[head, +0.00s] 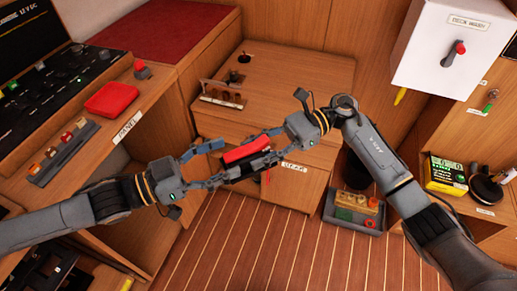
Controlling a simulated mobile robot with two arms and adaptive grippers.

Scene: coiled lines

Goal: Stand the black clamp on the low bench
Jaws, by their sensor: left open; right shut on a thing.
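My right gripper (271,149) is shut on a red-and-dark thing (246,151), a red block beside a dark bar, held in the air near the middle. The fingers partly hide it, and I cannot tell whether it is the black clamp. A thin red piece shows below it. My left gripper (217,166) is open, its fingertips spread close to the left end of this thing; I cannot tell whether they touch it. A low wooden bench (302,75) stands behind the grippers, with a mostly bare top.
On the bench top are a small rack (222,94) and a small black thing (244,58). A red case (112,98) lies on the left counter. A grey tray (352,220) with several coloured items stands on the floor at right. A white box (443,47) hangs above right.

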